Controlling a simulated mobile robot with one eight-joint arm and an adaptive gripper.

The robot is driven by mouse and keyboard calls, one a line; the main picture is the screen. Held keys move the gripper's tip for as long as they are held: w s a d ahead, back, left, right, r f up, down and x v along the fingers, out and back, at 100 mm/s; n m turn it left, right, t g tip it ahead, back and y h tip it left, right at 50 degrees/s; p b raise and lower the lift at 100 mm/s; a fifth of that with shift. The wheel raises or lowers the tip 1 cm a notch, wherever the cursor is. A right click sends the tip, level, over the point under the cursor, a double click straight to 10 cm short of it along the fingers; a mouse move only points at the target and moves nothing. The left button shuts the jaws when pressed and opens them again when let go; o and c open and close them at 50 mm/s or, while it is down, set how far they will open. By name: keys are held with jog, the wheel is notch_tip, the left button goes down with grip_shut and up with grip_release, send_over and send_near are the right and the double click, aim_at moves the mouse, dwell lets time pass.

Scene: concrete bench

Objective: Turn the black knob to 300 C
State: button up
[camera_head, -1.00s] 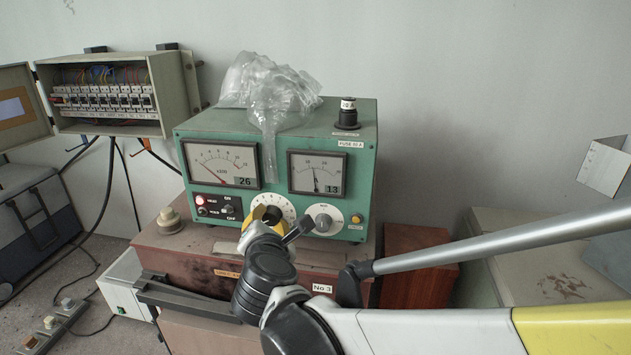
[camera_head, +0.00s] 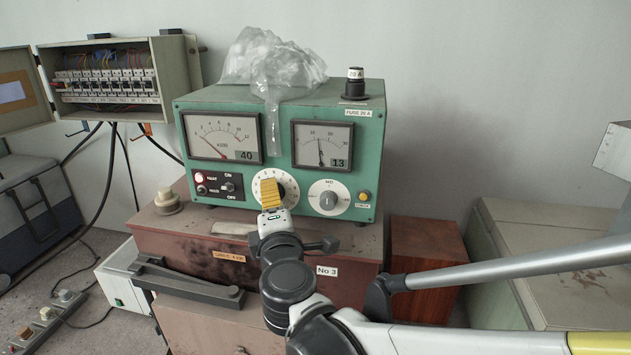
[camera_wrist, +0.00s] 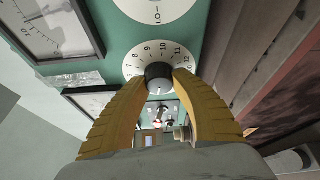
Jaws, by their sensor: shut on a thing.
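The green instrument box (camera_head: 283,172) stands on a rusty brown cabinet. The black knob (camera_wrist: 158,72) sits on a round white dial (camera_wrist: 139,58) with numbers from about 7 to 12 legible; I see no 300 or C mark. The dial also shows in the head view (camera_head: 262,179), where my gripper hides most of the knob. My gripper (camera_head: 272,193) has yellow ribbed fingers, shut on the knob from both sides in the wrist view (camera_wrist: 160,80). A pale mark shows on the knob's lower side. The left meter (camera_head: 222,136) has a readout of 40.
A grey knob (camera_head: 328,200) on a second dial sits close to the right of my gripper. A red-lit switch panel (camera_head: 218,186) is to the left. Clear plastic (camera_head: 270,60) drapes over the box. A dark bar (camera_head: 187,281) lies on the cabinet's front ledge.

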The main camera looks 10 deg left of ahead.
jog(key=shift+m, duration=0.3)
jog(key=o, duration=1.2)
jog(key=v, duration=1.2)
jog(key=shift+f, duration=0.1)
